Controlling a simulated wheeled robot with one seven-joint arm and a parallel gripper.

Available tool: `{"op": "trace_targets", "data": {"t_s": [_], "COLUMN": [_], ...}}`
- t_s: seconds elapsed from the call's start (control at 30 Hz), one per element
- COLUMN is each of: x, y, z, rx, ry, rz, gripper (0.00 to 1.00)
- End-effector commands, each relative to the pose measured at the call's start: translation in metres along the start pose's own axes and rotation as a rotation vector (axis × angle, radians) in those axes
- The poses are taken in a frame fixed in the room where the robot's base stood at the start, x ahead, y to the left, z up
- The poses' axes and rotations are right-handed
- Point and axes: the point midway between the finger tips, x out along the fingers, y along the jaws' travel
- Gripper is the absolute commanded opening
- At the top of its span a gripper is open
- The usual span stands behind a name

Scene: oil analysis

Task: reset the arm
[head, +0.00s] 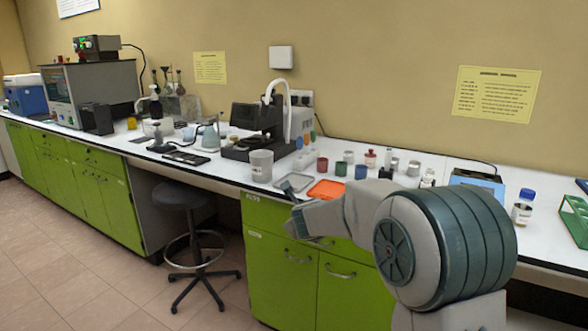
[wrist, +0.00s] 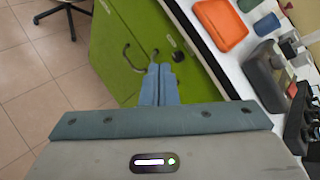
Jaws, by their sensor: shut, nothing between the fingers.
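My gripper (wrist: 158,84) shows in the wrist view with its two blue-grey fingers together and nothing between them. It hangs in front of the green cabinet doors, off the bench's front edge. In the head view my arm reaches left at the lower right, and only a dark tip of my gripper (head: 303,222) shows past the arm link, next to the green cabinet (head: 285,272). The rest of my gripper is hidden behind my arm there.
The white bench top (head: 225,172) runs along the wall. An orange tray (head: 326,190), a grey tray (head: 296,182), a grey cup (head: 261,166) and several small jars stand near its front edge. A stool (head: 181,197) stands on the floor at left, with open floor before it.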

Motion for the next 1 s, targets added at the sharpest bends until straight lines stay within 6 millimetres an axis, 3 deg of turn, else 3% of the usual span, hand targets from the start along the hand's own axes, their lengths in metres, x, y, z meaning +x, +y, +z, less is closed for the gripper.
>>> {"op": "trace_targets", "data": {"t_s": [0.03,0.1,0.27,0.47,0.6,0.8,1.0], "x": [-0.033,-0.067,-0.147,-0.247,-0.315,-0.383,-0.404], "y": [-0.013,-0.015,-0.013,-0.009,-0.009,-0.015,-0.016], "z": [0.018,0.027,0.024,-0.019,-0.067,-0.126,-0.148], "rx": [-0.151,-0.373,-0.880,-1.482,-1.851,-2.183,-2.280], "ry": [-0.041,-0.089,-0.169,-0.225,-0.247,-0.270,-0.280], "rz": [0.030,0.083,0.212,0.422,0.612,0.861,0.962], "gripper": [0.00,0.00,0.00,0.00,0.00,0.00,0.00]}}
